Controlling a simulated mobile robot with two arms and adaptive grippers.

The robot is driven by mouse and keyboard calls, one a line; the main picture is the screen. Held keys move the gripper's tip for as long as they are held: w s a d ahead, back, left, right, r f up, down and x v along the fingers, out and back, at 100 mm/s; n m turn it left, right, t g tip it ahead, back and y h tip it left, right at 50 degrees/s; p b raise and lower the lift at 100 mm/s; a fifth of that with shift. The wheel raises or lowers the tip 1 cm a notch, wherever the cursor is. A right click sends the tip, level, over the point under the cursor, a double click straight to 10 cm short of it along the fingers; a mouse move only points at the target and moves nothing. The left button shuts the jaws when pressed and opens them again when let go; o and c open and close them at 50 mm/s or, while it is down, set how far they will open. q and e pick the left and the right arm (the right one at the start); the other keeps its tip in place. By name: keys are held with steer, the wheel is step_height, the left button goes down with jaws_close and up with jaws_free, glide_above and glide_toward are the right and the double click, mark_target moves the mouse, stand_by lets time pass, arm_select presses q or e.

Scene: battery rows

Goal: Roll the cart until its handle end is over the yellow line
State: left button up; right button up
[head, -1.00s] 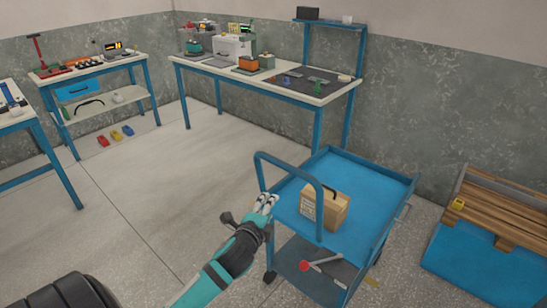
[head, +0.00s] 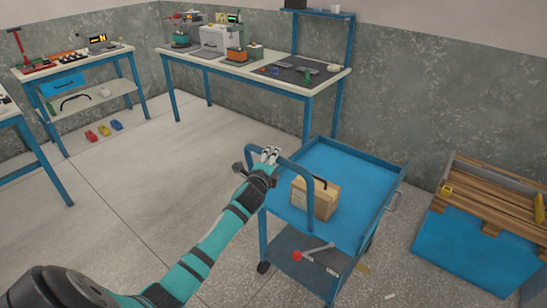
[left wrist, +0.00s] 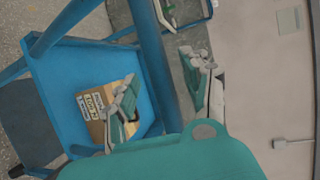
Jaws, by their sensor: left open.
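The blue cart (head: 345,158) stands right of centre in the head view, its handle (head: 297,168) at its left end. My left gripper (head: 270,154) is open at the handle's upper left corner. In the left wrist view, the blue handle bar (left wrist: 152,55) passes between the spread fingers of my left gripper (left wrist: 160,68); I cannot tell whether they touch it. A cardboard box (head: 316,197) with a dark grip sits on the cart's top tray. A small yellowish patch (head: 363,268) lies on the floor by the cart; I cannot tell whether it is the yellow line. My right gripper is out of view.
A red-headed tool (head: 298,256) lies on the cart's lower shelf. A workbench (head: 240,68) stands behind the cart, and a wooden pallet on a blue base (head: 480,255) stands to its right. The floor (head: 150,175) left of the cart is open.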

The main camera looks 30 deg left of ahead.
arm_select(q)
steer(key=shift+x, duration=1.15)
jaws_close()
